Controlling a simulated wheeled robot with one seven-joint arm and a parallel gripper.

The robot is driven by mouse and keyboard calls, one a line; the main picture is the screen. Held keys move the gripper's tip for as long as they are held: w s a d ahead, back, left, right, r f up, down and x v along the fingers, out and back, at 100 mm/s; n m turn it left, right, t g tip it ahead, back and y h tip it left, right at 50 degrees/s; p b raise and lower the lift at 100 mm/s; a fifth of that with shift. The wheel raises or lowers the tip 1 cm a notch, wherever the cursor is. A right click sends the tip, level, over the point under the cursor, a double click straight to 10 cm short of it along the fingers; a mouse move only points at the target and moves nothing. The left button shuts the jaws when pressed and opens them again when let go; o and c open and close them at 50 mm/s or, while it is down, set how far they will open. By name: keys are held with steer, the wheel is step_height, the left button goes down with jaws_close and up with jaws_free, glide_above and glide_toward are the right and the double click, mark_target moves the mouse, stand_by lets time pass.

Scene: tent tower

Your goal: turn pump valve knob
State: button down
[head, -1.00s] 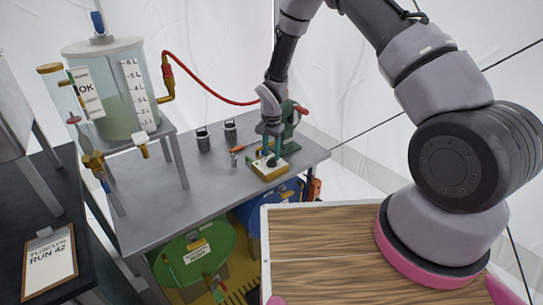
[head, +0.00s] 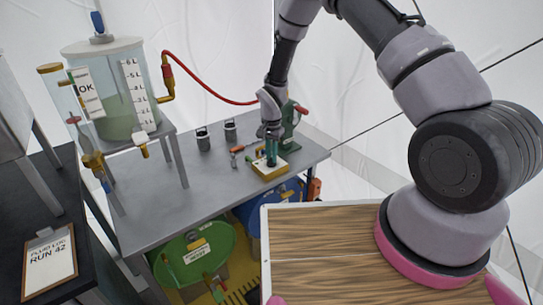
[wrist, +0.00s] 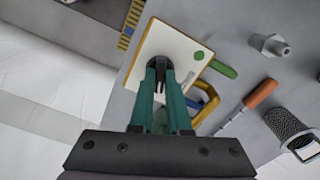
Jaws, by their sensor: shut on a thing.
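A small control box (head: 269,173) with a pale top and yellow sides sits near the right end of the grey table. In the wrist view the box top (wrist: 180,42) carries a dark knob (wrist: 159,65) and a green mark. My gripper (head: 271,162) points down at the box, its green fingers close together. In the wrist view its fingertips (wrist: 160,72) are shut on the knob, one on each side. The fingers hide most of the knob, so its turn angle cannot be read.
A green pump (head: 291,125) stands just behind my gripper. A red hose (head: 205,92) runs from it to a clear tank (head: 120,90). An orange-handled screwdriver (wrist: 260,93) and a mesh cup (wrist: 287,124) lie nearby. The table's middle (head: 200,185) is clear.

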steer(key=n, duration=1.1)
stand_by(0.3)
steer(key=shift+n, duration=0.3)
steer(key=c, duration=0.9)
jaws_free()
step_height(320, 180, up, 11)
steer(key=shift+f, duration=0.1)
